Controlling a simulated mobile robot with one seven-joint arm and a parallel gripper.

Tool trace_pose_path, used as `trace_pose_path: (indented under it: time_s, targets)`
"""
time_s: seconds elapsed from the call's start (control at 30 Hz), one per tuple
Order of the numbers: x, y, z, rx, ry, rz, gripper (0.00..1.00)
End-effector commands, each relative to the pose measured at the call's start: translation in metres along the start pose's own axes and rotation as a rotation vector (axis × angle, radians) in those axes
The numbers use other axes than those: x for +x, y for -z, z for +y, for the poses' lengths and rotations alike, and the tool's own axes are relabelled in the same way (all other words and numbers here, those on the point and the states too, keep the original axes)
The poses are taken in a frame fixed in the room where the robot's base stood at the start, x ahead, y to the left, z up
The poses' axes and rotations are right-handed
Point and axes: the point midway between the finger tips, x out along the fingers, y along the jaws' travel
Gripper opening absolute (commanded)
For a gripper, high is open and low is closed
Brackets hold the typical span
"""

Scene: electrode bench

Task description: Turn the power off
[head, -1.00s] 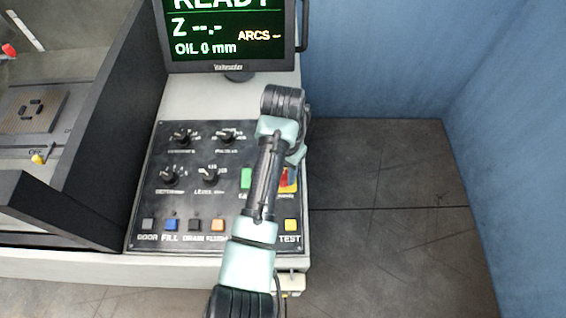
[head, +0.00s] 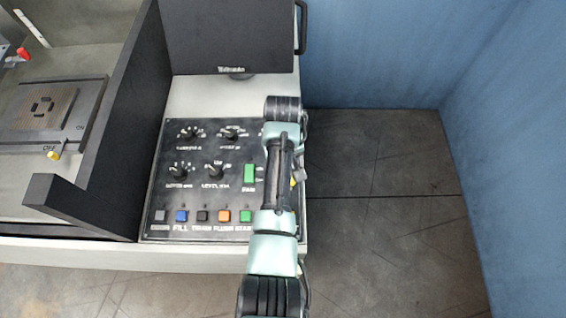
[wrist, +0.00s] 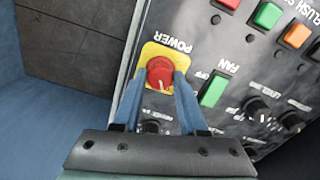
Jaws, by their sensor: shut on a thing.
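The red power knob (wrist: 160,68) sits on a yellow plate (wrist: 148,51) marked POWER in the wrist view. My gripper (wrist: 160,80) is shut on the knob, with one blue finger on each side of it. In the head view my arm covers the knob, and only a bit of yellow shows beside the arm. The monitor (head: 228,35) above the panel is dark, with no text on its screen.
The control panel (head: 212,195) carries several dials and coloured buttons, and a green fan switch (head: 249,173) lies left of the knob. A dark wall (head: 95,145) separates the panel from the machine tank. Open floor lies to the right.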

Motion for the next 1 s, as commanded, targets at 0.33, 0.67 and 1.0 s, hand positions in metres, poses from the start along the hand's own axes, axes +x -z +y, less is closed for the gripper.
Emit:
trace_pose_path:
  time_s: [0.33, 0.67, 1.0]
  targets:
    - [-0.0011, 0.0011, 0.0004, -0.119, -0.001, 0.004, 0.00]
    - [-0.0009, 0.0015, 0.0002, -0.135, -0.001, 0.005, 0.00]
    - [-0.0009, 0.0012, 0.0001, -0.134, -0.001, 0.004, 0.71]
